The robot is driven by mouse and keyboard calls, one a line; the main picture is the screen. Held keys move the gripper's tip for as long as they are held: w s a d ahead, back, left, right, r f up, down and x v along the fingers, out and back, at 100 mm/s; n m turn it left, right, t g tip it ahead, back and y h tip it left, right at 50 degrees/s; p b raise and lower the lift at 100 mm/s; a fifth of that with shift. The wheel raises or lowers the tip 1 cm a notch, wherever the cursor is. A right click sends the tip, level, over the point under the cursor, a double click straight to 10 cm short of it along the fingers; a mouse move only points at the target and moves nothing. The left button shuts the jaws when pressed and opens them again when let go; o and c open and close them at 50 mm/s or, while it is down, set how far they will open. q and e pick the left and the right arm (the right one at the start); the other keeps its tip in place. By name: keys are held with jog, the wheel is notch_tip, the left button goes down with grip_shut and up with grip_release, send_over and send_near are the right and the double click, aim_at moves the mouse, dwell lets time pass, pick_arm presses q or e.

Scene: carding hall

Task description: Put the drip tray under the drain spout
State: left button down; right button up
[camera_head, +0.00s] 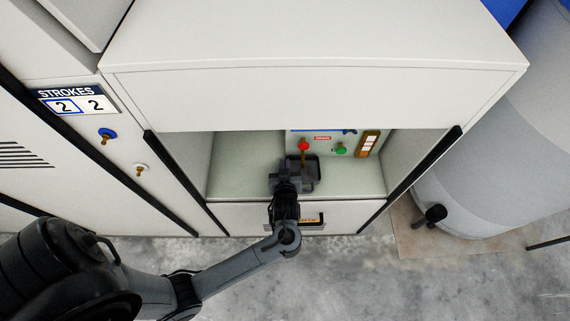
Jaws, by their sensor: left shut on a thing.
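My left gripper (291,181) reaches into the open recess of the white machine and is shut on a small dark tray, the drip tray (316,168). The tray is partly hidden by the gripper, and I cannot tell whether it touches the recess floor. A brass-brown spout (303,158) hangs below a red knob (303,146) on the back panel, directly above the tray in the picture. A green knob (341,149) sits to its right. My right gripper is not in view.
The recess floor (240,177) is clear to the left and right of the tray. The machine's hood (310,90) overhangs it. A large grey drum (490,160) stands at right.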

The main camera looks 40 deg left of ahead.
pick_arm(q)
jog(key=c, duration=1.7)
grip_release()
jog(key=shift+f, duration=0.15)
jog(key=o, duration=0.4)
jog(key=shift+o, duration=0.2)
